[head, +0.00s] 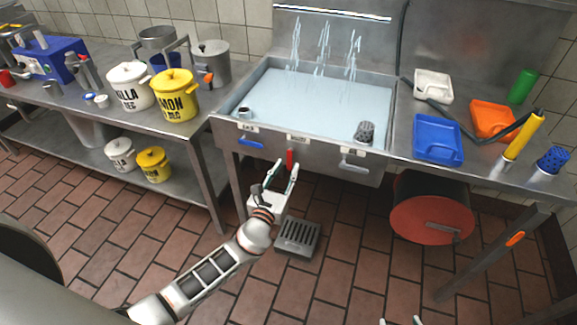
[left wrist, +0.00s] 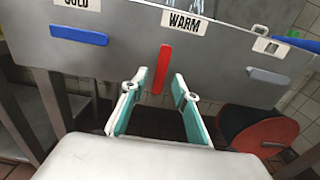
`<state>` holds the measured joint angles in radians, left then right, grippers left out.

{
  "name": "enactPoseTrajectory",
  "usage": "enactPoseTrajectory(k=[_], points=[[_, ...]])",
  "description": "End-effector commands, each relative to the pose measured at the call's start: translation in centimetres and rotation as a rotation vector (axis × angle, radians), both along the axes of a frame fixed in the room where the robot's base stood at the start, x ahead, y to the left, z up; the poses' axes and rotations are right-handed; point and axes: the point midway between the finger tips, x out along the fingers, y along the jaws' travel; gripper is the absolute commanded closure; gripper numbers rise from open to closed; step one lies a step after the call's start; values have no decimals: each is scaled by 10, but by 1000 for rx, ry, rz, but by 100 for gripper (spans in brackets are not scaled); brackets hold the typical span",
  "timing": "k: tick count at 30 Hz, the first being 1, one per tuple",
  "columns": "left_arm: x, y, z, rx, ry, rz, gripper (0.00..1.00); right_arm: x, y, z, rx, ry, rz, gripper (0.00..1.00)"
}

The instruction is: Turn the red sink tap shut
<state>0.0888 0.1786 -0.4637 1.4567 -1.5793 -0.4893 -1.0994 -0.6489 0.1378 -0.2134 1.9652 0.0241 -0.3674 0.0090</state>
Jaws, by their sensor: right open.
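The red sink tap (head: 290,159) is an upright bar on the front panel of the metal sink (head: 330,150). In the left wrist view the red tap (left wrist: 162,69) hangs vertically under a label reading WARM. My left gripper (head: 279,178) is open and empty, just in front of and below the tap. In the left wrist view its fingertips (left wrist: 159,84) stand to either side of the bar's lower end; contact cannot be told. My right gripper (head: 401,321) shows only its open fingertips at the bottom edge. Streams of water (head: 322,45) show over the sink's basin.
A blue tap (head: 251,143) lies horizontal left of the red one, a pale grey tap (head: 354,166) to its right. A grated floor drain (head: 298,238) lies below. A red-ended drum (head: 432,218) sits under the right counter. Yellow and white pots (head: 176,96) stand on the left counter.

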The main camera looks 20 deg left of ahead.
Motion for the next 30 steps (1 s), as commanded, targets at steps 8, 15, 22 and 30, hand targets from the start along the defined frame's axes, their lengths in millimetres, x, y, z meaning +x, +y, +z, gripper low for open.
enactPoseTrajectory(k=[8,15,22,30], points=[[20,0,0,0,0,1,71,-1,0,-4,-1,4,0,49],[21,0,0,-1,1,1,71,-2,-1,-5,-2,7,0,49],[21,0,0,-1,1,1,100,-2,-1,-5,-3,6,0,49],[20,-2,-1,-28,2,0,100,-2,-1,-8,-4,8,1,49]])
